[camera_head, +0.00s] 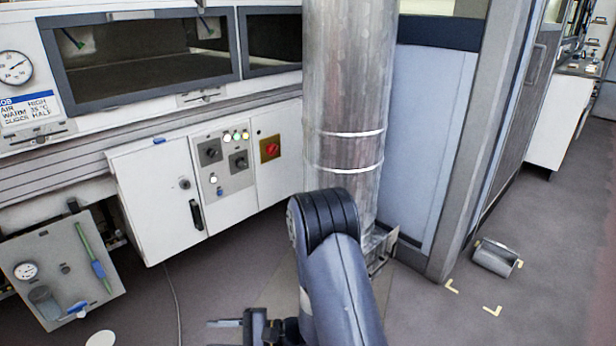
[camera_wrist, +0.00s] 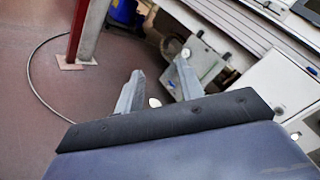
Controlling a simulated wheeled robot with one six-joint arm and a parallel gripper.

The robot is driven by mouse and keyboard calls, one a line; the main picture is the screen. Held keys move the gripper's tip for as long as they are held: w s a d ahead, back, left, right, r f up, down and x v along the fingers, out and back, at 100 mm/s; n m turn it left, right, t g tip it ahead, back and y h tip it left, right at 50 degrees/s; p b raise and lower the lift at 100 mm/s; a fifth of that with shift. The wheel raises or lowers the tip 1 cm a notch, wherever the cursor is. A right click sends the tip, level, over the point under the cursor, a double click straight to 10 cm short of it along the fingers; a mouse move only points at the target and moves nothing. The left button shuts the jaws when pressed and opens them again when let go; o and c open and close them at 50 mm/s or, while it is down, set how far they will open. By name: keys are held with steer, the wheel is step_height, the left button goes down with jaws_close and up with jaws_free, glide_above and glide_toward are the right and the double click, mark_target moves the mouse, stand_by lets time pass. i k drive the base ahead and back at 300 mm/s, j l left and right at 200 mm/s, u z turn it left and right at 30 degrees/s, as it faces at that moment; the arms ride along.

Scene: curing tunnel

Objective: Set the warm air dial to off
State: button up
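A grey control panel (camera_head: 224,163) on the white cabinet carries two black rotary dials, an upper left dial (camera_head: 210,152) and a lower right dial (camera_head: 238,161). Their labels are too small to read, so I cannot tell which is the warm air dial or where each points. My gripper (camera_head: 226,323) is low at the bottom edge of the head view, apart from and below the panel. In the wrist view my gripper (camera_wrist: 158,68) has its two fingers spread with nothing between them. The dials cannot be made out in the wrist view.
A red switch (camera_head: 270,148) on a yellow plate sits right of the panel. A large metal duct (camera_head: 345,90) stands behind my arm. A small panel with a gauge (camera_head: 62,270) stands lower left. Floor before the cabinet looks mostly clear.

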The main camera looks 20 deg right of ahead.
mark_target(240, 163)
steer(key=i+j+z, duration=0.2)
steer(key=i+z, duration=0.25)
steer(key=i+j+z, duration=0.9)
steer(key=i+j, duration=0.15)
steer(key=j, duration=0.15)
steer(key=i+j, duration=0.15)
steer(key=j, duration=0.2)
steer(key=i+j, duration=0.2)
steer(key=j+z, duration=0.05)
steer(key=j, duration=0.05)
